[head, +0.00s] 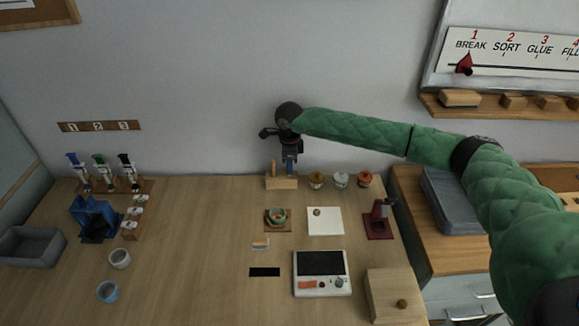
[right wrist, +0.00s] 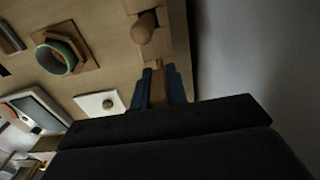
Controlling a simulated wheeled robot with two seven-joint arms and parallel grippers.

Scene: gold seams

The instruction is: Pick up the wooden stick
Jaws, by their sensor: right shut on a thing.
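My right gripper (head: 290,163) points down over a small wooden stand (head: 281,182) at the back of the table. In the right wrist view its blue fingers (right wrist: 165,86) are shut on a slim wooden stick (right wrist: 158,90). In the head view the fingers mostly hide this stick, and I cannot tell whether its lower end is still in the stand. A second wooden piece with a rounded end (right wrist: 145,28) stands in the stand beside the fingers; it also shows in the head view (head: 273,168). My left gripper is not in view.
Several small jars (head: 341,180) stand right of the stand, near the wall. In front are a bowl on a wooden base (head: 277,217), a white tile (head: 325,221) and a scale (head: 321,286). A dark red stand (head: 379,220) is at right.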

